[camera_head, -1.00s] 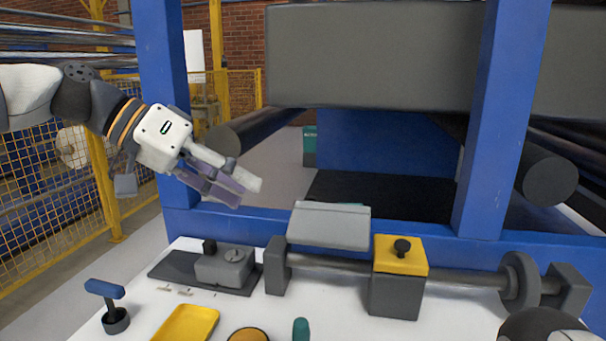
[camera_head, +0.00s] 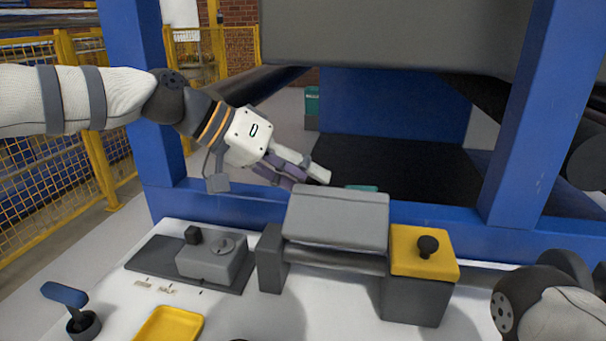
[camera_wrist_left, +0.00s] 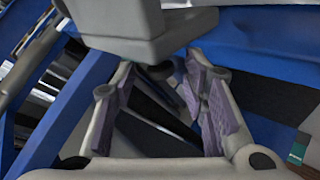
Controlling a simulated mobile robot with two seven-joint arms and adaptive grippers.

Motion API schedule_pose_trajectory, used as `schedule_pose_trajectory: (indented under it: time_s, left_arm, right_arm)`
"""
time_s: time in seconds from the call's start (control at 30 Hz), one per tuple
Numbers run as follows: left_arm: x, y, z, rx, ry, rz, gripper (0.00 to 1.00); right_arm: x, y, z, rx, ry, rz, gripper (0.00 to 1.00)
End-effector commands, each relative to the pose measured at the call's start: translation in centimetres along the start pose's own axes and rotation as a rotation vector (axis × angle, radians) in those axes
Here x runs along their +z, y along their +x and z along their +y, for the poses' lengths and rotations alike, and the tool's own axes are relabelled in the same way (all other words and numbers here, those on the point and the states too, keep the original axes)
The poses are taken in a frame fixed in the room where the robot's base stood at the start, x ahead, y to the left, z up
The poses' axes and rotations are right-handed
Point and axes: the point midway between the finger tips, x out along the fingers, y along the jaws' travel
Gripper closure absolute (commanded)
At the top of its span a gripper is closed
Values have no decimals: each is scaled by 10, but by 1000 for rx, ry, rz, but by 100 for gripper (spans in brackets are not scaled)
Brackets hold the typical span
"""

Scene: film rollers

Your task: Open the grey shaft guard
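The grey shaft guard (camera_head: 337,216) is a pale grey cover over the shaft, between a dark grey bearing block (camera_head: 272,258) and a yellow-topped block. Its broad face slopes toward me, and the shaft (camera_head: 335,258) shows beneath it. My left gripper (camera_head: 309,180) is just behind and above the guard's upper left edge; whether it touches cannot be told. In the left wrist view my left gripper (camera_wrist_left: 160,62) has its purple-padded fingers spread, with nothing held between them. A grey shape at the top there may be the guard. My right gripper is out of view.
The yellow-topped block (camera_head: 424,252) with a black knob stands right of the guard. A grey fixture (camera_head: 212,262), a blue-handled tool (camera_head: 65,296) and a yellow tray (camera_head: 170,326) are at left. A blue beam (camera_head: 235,209) runs behind; a blue post (camera_head: 545,120) rises at right.

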Motion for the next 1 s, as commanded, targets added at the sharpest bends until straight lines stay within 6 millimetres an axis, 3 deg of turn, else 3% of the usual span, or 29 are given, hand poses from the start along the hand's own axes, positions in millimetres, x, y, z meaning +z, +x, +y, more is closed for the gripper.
schedule_pose_trajectory:
  time_s: [0.2, 0.4, 1.0]
  left_arm:
    - [0, 0, 0, 0, 1, 0, 60]
    - [0, 0, 0, 0, 1, 0, 100]
    - [-15, 7, -10, -3, 0, 5, 100]
  right_arm:
    - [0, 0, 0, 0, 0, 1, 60]
    - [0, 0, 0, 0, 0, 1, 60]
    - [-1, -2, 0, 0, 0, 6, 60]
